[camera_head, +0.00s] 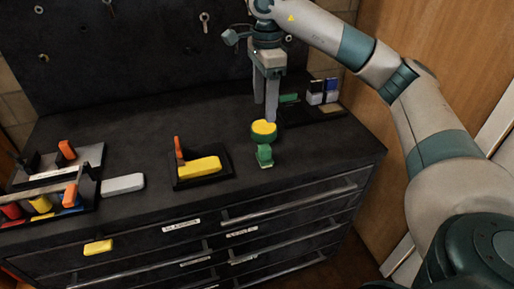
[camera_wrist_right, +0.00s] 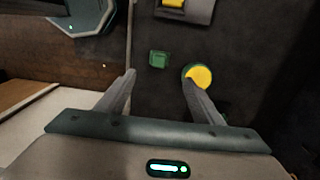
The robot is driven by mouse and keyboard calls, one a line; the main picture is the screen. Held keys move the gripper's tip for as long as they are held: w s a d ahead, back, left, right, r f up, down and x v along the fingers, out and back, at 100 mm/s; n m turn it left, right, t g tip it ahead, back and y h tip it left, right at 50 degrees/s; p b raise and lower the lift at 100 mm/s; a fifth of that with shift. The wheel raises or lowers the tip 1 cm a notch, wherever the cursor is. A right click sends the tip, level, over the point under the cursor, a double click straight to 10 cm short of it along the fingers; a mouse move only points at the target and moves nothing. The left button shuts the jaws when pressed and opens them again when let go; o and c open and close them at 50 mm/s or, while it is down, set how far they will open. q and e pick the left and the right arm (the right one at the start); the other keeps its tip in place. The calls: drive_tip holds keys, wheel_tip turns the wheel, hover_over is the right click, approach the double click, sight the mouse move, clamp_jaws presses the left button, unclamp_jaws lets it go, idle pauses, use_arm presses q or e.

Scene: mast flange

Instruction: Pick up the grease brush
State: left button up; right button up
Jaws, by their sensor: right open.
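No piece is clearly a grease brush. A small green upright piece (camera_head: 264,154) stands near the front edge of the black bench top, just in front of a round yellow-topped piece (camera_head: 264,128). I cannot tell whether either is the brush. The right wrist view shows the green piece (camera_wrist_right: 159,58) from above and the yellow top (camera_wrist_right: 198,76) beside one finger. My right gripper (camera_head: 265,112) points down above and behind them, open with nothing between its fingers; it also shows in the right wrist view (camera_wrist_right: 159,79). My left gripper is out of view.
A black tray (camera_head: 223,177) with a yellow block and an upright orange piece is left of the green piece. A grey block (camera_head: 122,184) and a rack of colored pieces lie farther left. A dark tray (camera_head: 298,119) with small boxes is at the back right. Drawers are below.

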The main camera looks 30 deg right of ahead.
drive_tip(key=shift+s+d+r, duration=0.2)
drive_tip(key=shift+s+r, duration=0.05)
drive_tip(key=shift+f, duration=0.1)
approach(265, 147)
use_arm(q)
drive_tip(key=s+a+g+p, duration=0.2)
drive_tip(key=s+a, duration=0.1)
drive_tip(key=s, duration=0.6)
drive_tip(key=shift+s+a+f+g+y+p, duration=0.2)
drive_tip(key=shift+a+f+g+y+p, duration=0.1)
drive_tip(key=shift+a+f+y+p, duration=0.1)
use_arm(e)
wheel_tip(265, 147, down, 6)
drive_tip(key=shift+a+f, duration=0.15)
drive_tip(key=shift+f, duration=0.05)
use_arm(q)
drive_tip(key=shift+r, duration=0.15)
